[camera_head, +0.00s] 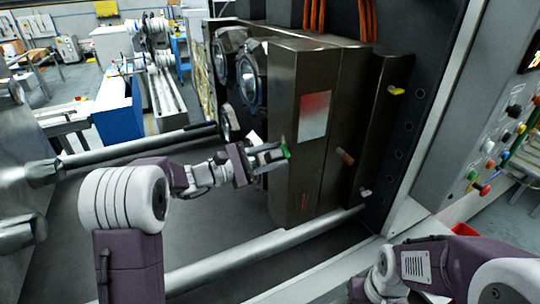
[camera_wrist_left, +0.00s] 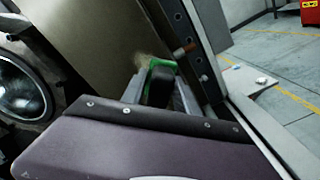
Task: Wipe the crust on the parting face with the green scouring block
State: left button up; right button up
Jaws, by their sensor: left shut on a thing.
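My left gripper (camera_head: 278,153) is shut on the green scouring block (camera_head: 286,149), held at the dark brown mould block. The block also shows in the left wrist view (camera_wrist_left: 157,63), between the fingers, with a dark part behind it. The parting face (camera_head: 286,90) is upright and appears as a brown plane in the left wrist view (camera_wrist_left: 95,35). A small tan patch that looks like the crust (camera_wrist_left: 144,59) shows right beside the green block. I cannot tell whether the block touches the face. My right gripper is not visible; only its arm shows at lower right.
A red-and-white plate (camera_head: 314,116) sits on the mould above the gripper. Pins, one brown (camera_head: 346,157) and one yellow-tipped (camera_head: 397,91), stick out to the right. Thick tie bars (camera_head: 260,248) run below and left. A control panel (camera_head: 500,130) stands at right.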

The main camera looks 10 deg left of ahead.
aim_at(275, 137)
pick_arm(q)
jog(key=shift+s+d+b, duration=0.3)
jog(key=shift+s+d, duration=0.25)
jog(key=shift+s, duration=0.2)
jog(key=shift+r+p, duration=0.45)
jog(key=shift+r, duration=0.4)
jog(key=shift+w+a+p, duration=0.25)
jog(key=shift+w+a, duration=0.35)
jog(key=shift+w, duration=0.25)
jog(key=shift+w+a+p, duration=0.2)
jog(key=shift+w+a, duration=0.35)
jog(key=shift+w, duration=0.3)
jog(key=shift+w+a+p, duration=0.5)
jog(key=shift+w+a, duration=0.3)
jog(key=shift+w, duration=0.35)
jog(key=shift+w+a, duration=0.2)
jog(key=shift+w, duration=0.15)
jog(key=shift+f, duration=0.1)
